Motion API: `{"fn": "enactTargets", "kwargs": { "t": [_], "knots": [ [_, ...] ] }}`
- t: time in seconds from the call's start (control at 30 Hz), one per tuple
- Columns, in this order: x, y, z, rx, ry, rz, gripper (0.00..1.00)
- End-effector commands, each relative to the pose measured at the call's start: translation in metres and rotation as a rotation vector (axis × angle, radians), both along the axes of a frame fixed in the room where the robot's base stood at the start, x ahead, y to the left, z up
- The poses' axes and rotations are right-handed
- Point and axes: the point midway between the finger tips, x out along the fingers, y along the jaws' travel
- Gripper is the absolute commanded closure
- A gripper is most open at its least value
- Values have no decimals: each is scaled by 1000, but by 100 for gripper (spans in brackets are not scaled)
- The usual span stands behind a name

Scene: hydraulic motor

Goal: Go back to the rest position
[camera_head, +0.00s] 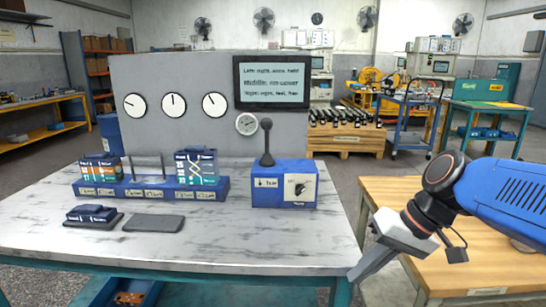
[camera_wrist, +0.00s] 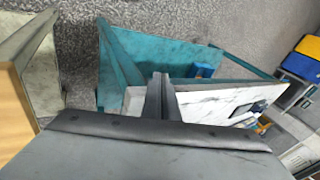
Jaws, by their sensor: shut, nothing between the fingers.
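My gripper (camera_head: 365,272) hangs at the right in the head view, beside the right end of the marble-topped table (camera_head: 190,250). Its fingers point down and to the left. In the wrist view, the two fingers (camera_wrist: 160,92) are together, with nothing between them. The gripper is apart from the blue control box (camera_head: 284,186) with its black lever, and from the blue valve rack (camera_head: 150,188), which stands further left on the table.
A wooden bench (camera_head: 480,262) stands under my arm at the right. A grey panel (camera_head: 185,75) with gauges and a text screen (camera_head: 272,82) rises behind the table. A dark flat pad (camera_head: 154,223) and a blue block (camera_head: 92,213) lie at the table's front left.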

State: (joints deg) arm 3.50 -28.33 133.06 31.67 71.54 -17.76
Motion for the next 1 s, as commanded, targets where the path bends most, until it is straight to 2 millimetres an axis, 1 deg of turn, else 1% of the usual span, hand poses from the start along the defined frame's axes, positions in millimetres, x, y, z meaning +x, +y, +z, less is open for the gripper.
{"fn": "enactTargets", "kwargs": {
  "t": [0.03,0.2,0.3,0.43,0.53,0.63,1.0],
  "knots": [
    [-12,-10,-10,-58,-19,-18,100],
    [-39,-52,-40,-252,-94,-94,100],
    [-51,-74,-52,-346,-147,-131,100],
    [-59,-94,-62,-430,-205,-165,100],
    [-62,-104,-65,-466,-233,-178,100],
    [-63,-107,-66,-482,-246,-184,100],
    [-63,-108,-66,-483,-247,-185,100]
  ]
}}
